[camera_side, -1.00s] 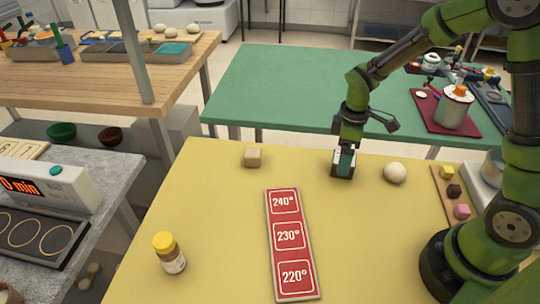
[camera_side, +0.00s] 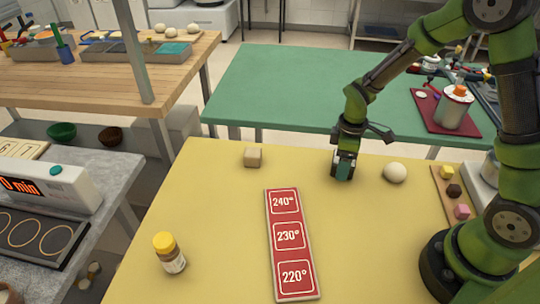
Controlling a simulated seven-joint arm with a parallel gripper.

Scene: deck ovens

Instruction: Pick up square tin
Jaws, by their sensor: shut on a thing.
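A red temperature strip (camera_side: 289,240) and a yellow-capped jar (camera_side: 169,253) are nearer. A board with small coloured blocks (camera_side: 455,191) lies right.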

